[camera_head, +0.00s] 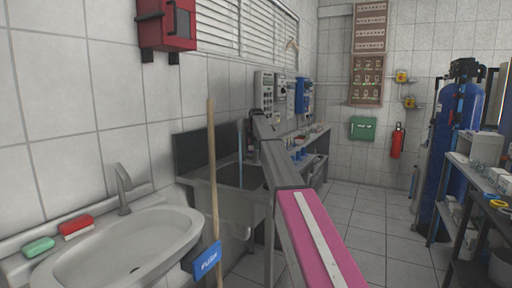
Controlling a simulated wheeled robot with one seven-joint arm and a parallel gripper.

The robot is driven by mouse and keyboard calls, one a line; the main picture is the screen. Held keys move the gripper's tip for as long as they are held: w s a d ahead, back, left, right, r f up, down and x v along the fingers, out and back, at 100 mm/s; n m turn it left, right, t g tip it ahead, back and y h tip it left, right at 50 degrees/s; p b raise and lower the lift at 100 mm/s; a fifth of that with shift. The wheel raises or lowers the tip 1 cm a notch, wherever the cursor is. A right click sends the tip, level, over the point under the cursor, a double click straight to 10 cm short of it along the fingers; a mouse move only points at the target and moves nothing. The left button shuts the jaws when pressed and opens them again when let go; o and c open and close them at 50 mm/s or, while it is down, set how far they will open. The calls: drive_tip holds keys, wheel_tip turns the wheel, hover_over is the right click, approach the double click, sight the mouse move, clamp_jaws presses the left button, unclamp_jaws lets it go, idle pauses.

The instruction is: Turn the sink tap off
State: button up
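A metal sink (258,206) stands against the left wall, past a white washbasin. A thin bluish vertical streak (240,150) drops into it; it looks like running water, but I cannot be sure. The tap above this sink is not clear, with small dark shapes beside my arm there. The white washbasin (185,222) in front has a grey tap (123,188), and no stream shows below its spout. My pink and grey arm reaches from the bottom edge toward the metal sink and covers its right part. I cannot make out my gripper's fingers.
A wooden stick (213,165) stands upright between basin and sink, near a blue "PUSH" sign (207,261). Red (76,223) and green (38,247) soap-like blocks lie on the basin's ledge. A shelf with a blue tank (458,125) stands right. The tiled floor (345,205) between is clear.

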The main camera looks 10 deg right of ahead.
drive_tip(key=shift+n, duration=3.5)
drive_tip(key=o, duration=0.5)
drive_tip(key=shift+o, duration=0.2)
drive_tip(key=shift+r, duration=0.15)
wheel_tip(320, 180, up, 10)
drive_tip(key=shift+f, duration=0.1)
drive_tip(key=shift+r, duration=0.4)
